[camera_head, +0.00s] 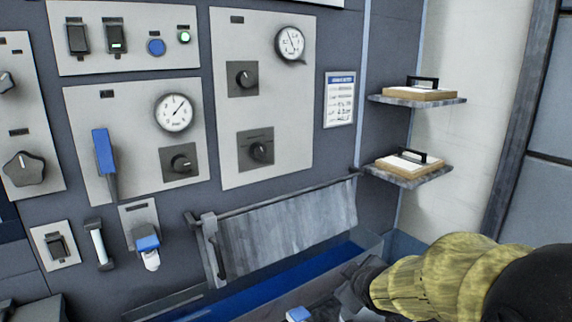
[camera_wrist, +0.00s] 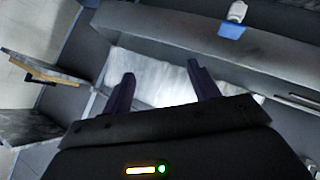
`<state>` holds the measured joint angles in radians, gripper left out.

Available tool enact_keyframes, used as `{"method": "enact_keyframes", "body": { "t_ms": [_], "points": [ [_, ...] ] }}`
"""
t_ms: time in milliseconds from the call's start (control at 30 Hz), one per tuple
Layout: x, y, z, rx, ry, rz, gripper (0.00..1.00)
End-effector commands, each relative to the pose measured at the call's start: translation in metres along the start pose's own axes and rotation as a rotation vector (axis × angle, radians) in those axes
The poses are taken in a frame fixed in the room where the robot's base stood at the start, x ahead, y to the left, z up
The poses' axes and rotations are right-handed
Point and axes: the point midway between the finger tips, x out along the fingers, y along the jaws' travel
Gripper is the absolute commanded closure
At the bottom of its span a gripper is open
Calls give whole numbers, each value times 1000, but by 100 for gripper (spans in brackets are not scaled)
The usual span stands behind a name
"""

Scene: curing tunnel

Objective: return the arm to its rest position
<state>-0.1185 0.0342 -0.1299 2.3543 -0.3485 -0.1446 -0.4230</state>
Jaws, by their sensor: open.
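My arm, in a mottled yellow cover, reaches in from the lower right of the head view. My gripper (camera_head: 352,290) is at its dark end, low in front of the blue trough, and partly cut off by the picture's bottom edge. In the wrist view my gripper (camera_wrist: 160,74) shows two dark fingers standing apart, with nothing between them. A pale metal flap lies behind the fingers there.
A grey hinged flap (camera_head: 285,232) hangs over a blue trough (camera_head: 270,285). Two wall shelves (camera_head: 443,101) (camera_head: 405,174) hold boards with black handles. Control panels (camera_head: 262,95) with gauges, knobs and a blue lever (camera_head: 103,153) cover the wall at left.

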Motion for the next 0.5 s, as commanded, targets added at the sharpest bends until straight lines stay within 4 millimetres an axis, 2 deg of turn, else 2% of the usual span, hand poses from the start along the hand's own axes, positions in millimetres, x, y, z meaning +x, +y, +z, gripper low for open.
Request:
{"method": "enact_keyframes", "body": {
  "t_ms": [33,100,200,400,467,500],
  "points": [
    [-3,-15,24,104,-83,-39,40],
    [-9,-37,52,245,-194,-85,40],
    [-21,-64,82,413,-332,-135,40],
    [-50,-113,127,677,-571,-202,40],
    [-60,-127,137,747,-640,-217,40],
    [-67,-124,133,763,-652,-219,40]
  ]
}}
